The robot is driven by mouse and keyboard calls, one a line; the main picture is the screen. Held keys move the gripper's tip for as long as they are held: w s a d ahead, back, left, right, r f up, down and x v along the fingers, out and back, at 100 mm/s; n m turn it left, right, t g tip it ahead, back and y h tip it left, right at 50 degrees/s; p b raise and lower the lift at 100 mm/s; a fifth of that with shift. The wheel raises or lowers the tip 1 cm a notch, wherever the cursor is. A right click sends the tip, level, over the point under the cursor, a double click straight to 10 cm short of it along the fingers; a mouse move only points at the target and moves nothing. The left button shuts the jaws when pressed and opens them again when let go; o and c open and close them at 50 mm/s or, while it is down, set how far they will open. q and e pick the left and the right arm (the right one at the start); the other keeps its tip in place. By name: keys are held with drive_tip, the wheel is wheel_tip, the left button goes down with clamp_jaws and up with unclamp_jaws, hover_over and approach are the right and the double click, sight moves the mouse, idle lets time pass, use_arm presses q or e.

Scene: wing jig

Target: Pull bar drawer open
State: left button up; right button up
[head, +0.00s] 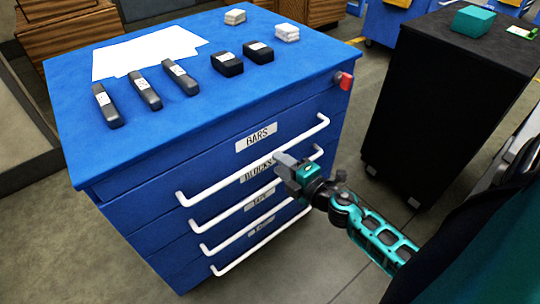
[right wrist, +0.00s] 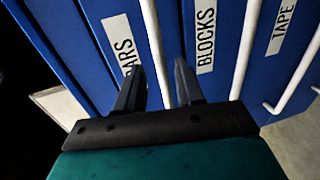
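The bar drawer (head: 240,158) is the top drawer of a blue cabinet, with a white BARS label (head: 256,137). It looks closed, its front in line with the drawers below. Its long white handle (head: 225,182) spans the front. My right gripper (head: 284,163) is at this handle, right of its middle. In the right wrist view the two dark fingers (right wrist: 158,78) are apart, and the BARS handle (right wrist: 153,42) runs between them with gaps on both sides. Part of the BARS label is hidden by a finger. My left gripper is in neither view.
Lower drawers have similar white handles, including BLOCKS (right wrist: 205,35) and TAPE (right wrist: 282,28). The top (head: 200,115) bears several dark bars, black blocks and white sheets. A red part (head: 344,80) sits at the right corner. A black cabinet (head: 437,120) stands to the right, with floor between.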

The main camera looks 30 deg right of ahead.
drive_tip(key=shift+x, duration=2.75)
clamp_jaws()
